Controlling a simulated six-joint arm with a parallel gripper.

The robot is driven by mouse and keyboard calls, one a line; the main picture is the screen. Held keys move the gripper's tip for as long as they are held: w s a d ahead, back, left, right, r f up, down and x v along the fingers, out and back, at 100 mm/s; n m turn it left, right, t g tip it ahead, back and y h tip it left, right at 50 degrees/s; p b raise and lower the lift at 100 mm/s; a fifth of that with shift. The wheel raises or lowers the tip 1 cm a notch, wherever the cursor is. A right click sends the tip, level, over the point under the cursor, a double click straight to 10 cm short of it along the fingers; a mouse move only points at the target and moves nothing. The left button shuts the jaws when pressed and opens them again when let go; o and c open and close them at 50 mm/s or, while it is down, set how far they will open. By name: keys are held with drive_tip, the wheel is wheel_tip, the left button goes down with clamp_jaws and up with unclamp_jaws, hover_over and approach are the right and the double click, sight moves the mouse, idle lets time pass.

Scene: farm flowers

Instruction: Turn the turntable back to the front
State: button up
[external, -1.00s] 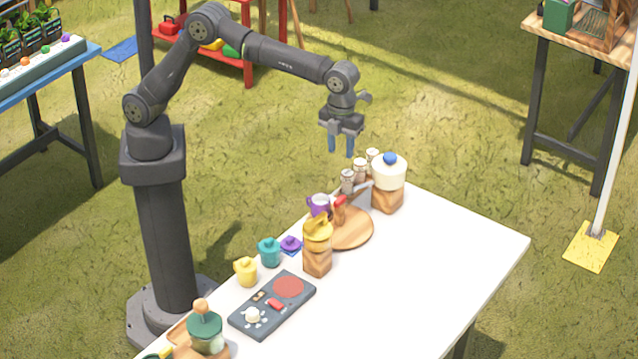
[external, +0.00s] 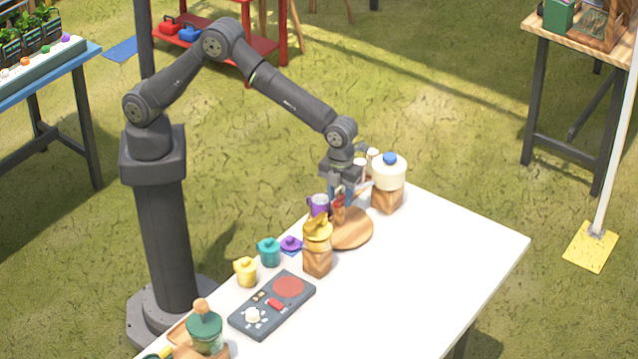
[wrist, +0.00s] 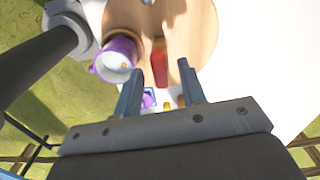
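The turntable is a round wooden disc (external: 357,232) on the white table; it also fills the top of the wrist view (wrist: 200,25). A red handle (external: 339,203) stands up on it and appears as a red bar in the wrist view (wrist: 159,57). My gripper (external: 341,190) is low over the turntable's far left side. In the wrist view my gripper (wrist: 161,67) is open, with its blue fingers apart and the red handle between their tips. I cannot tell whether either finger touches it. A purple mug (wrist: 118,57) is left of the handle.
A yellow-topped wooden grinder (external: 318,250) stands in front of the turntable, and a white jar with a blue knob (external: 389,180) stands behind it. Teal (external: 269,252) and yellow (external: 245,272) pots and a control panel (external: 272,305) are nearer. The table's right side is clear.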

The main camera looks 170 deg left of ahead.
clamp_jaws()
drive_tip(key=shift+m, duration=0.6)
unclamp_jaws()
